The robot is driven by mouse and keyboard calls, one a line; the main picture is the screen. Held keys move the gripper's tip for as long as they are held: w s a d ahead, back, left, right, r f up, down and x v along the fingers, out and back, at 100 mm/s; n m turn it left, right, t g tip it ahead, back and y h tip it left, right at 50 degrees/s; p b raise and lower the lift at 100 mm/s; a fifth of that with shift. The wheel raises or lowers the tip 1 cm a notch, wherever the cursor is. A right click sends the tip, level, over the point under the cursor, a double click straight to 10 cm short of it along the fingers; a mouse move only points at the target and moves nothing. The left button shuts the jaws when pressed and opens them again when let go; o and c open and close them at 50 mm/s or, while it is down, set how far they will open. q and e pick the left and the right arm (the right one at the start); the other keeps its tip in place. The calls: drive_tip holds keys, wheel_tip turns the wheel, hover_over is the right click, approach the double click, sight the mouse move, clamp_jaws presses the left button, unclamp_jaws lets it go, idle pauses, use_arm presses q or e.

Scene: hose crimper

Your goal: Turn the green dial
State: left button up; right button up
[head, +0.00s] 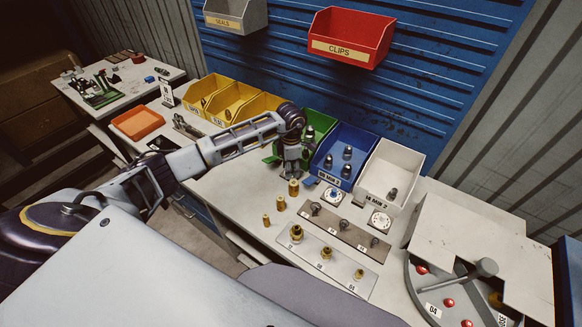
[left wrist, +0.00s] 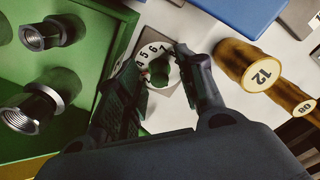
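The green dial (left wrist: 159,71) shows in the left wrist view as a small green knob on a white numbered disc; 5, 6 and 7 can be read. My left gripper (left wrist: 157,60) is open, with one fingertip on each side of the knob. I see no clear contact between fingers and knob. In the head view my left gripper (head: 291,170) points down at the bench in front of the green bin (head: 321,127) and hides the dial. My right gripper is in neither view.
A blue bin (head: 345,153) and a white bin (head: 391,176) stand right of the green one, with a blue dial (head: 333,195) and a red-marked dial (head: 380,220) before them. Brass fittings (head: 293,188) stand close to my left gripper. The wrist view shows large fittings (left wrist: 42,108).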

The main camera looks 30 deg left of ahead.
use_arm(q)
clamp_jaws()
idle(0.3)
drive_tip(key=shift+n, duration=0.5)
drive_tip(key=shift+n+b, duration=0.6)
drive_tip(key=shift+n, duration=0.5)
drive_tip(key=shift+n+b, duration=0.3)
drive_tip(key=shift+n, duration=0.9)
